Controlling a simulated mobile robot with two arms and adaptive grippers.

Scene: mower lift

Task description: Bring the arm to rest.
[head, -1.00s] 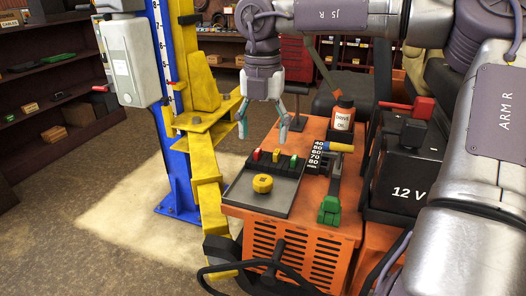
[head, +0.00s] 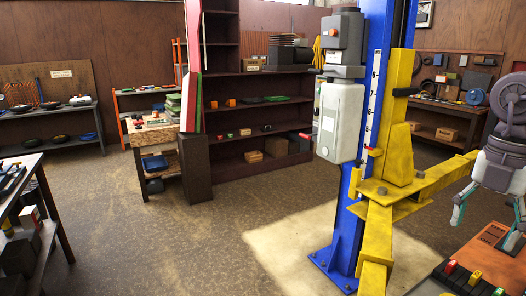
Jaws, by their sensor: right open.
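My right gripper (head: 488,216) hangs at the right edge of the head view, with its fingers pointing down. Its two teal fingers are spread apart with nothing between them. It is above the orange cabinet (head: 478,258), which shows only in part at the lower right. Black blocks with a red, a yellow and a green top lie below it. Most of my right arm is out of the picture. My left gripper is not in view.
A blue lift post (head: 345,235) with yellow arms (head: 375,245) stands left of my right gripper. A grey-white box (head: 340,120) is on the post. Shelves (head: 262,120) and a dark bench (head: 35,190) stand further left. The floor (head: 190,235) between is clear.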

